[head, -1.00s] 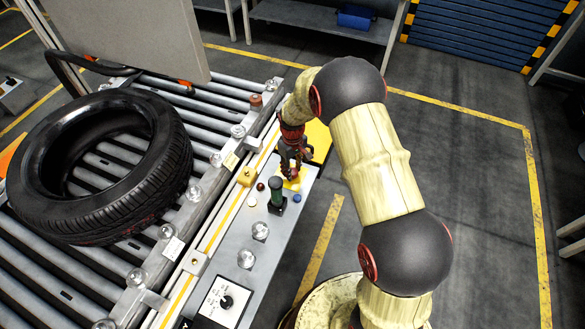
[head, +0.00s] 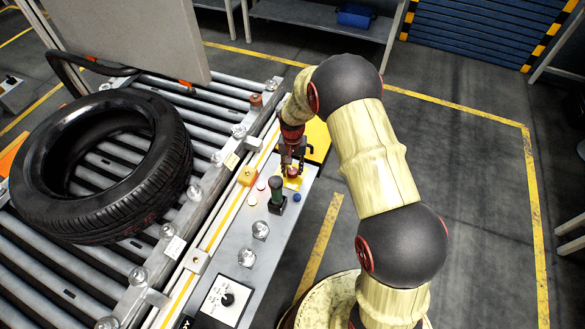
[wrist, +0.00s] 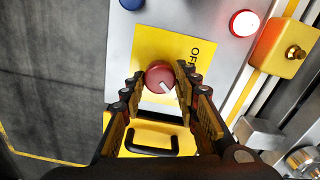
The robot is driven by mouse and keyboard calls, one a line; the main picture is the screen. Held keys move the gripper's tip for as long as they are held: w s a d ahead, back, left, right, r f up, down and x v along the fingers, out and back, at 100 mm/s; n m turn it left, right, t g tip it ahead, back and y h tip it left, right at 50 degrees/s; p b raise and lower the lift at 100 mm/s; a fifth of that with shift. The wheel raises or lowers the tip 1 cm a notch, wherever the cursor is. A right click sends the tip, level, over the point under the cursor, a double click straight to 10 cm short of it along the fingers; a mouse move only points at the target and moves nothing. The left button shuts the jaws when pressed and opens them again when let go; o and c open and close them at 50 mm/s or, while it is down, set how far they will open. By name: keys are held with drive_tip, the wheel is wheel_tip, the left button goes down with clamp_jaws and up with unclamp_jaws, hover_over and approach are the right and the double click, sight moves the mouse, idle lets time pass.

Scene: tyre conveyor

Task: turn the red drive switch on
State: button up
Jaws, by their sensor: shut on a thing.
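The red drive switch is a round red knob (wrist: 159,75) with a white mark, on a yellow plate (wrist: 150,45) lettered "OFF". The white mark points to the lower right in the wrist view, away from the lettering. My gripper (wrist: 160,80) is shut on the knob, with one finger on each side. In the head view my gripper (head: 292,168) reaches down onto the knob at the far end of the grey control panel (head: 240,235). A round lamp (wrist: 245,23) glows red with a white centre; in the head view the lamp (head: 261,185) looks pale pink.
A yellow box with a brass toggle (wrist: 285,48) lies beside the lamp. A tyre (head: 100,165) lies on the roller conveyor at left.

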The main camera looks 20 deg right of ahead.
sight(293, 170)
drive_tip(key=shift+m, duration=0.5)
drive_tip(key=o, duration=1.1)
drive_tip(key=shift+o, duration=0.2)
wheel_tip(293, 170, up, 12)
idle(0.5)
